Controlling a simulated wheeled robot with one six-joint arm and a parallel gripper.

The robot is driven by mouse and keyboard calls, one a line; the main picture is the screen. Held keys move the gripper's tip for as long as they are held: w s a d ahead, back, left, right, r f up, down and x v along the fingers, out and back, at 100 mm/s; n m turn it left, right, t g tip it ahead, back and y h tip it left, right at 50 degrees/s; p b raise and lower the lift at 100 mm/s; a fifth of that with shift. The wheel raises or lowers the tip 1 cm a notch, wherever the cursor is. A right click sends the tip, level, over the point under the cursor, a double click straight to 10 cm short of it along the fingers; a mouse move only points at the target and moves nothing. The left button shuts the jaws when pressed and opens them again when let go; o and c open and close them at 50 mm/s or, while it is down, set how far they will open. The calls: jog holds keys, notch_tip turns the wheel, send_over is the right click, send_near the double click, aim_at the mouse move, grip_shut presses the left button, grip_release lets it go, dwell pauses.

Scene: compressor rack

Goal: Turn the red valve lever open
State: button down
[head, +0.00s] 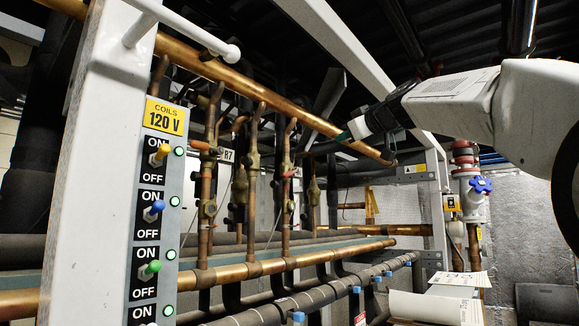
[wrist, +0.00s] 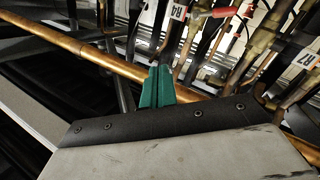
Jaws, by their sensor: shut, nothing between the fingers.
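A small red lever (head: 290,173) sits on a vertical copper pipe in the middle of the rack in the head view. An orange-red handle (head: 199,145) shows on a pipe further left. In the wrist view a red lever (wrist: 226,12) lies at the top, right of a white tag. I cannot tell for sure which lever this is. My gripper (head: 343,136) is right of and above the middle red lever, close to the upper copper pipe, and apart from the lever. Its green fingertips (wrist: 157,86) are together and empty.
A switch panel (head: 158,200) with coloured toggles stands left, on a white post. A blue-handled valve (head: 481,185) is at right. Lower horizontal pipes (head: 250,270) cross the rack's front.

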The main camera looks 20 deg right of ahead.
jog(key=s+a+f+n+g+y, duration=0.2)
jog(key=s+a+n+g+y, duration=0.15)
jog(key=a, duration=0.25)
jog(key=y, duration=0.1)
send_near(291, 173)
jog(key=w+a, duration=0.4)
jog(key=a, duration=0.1)
jog(key=shift+w+f+m, duration=0.15)
jog(key=shift+w+m, duration=0.1)
jog(key=shift+w, duration=0.3)
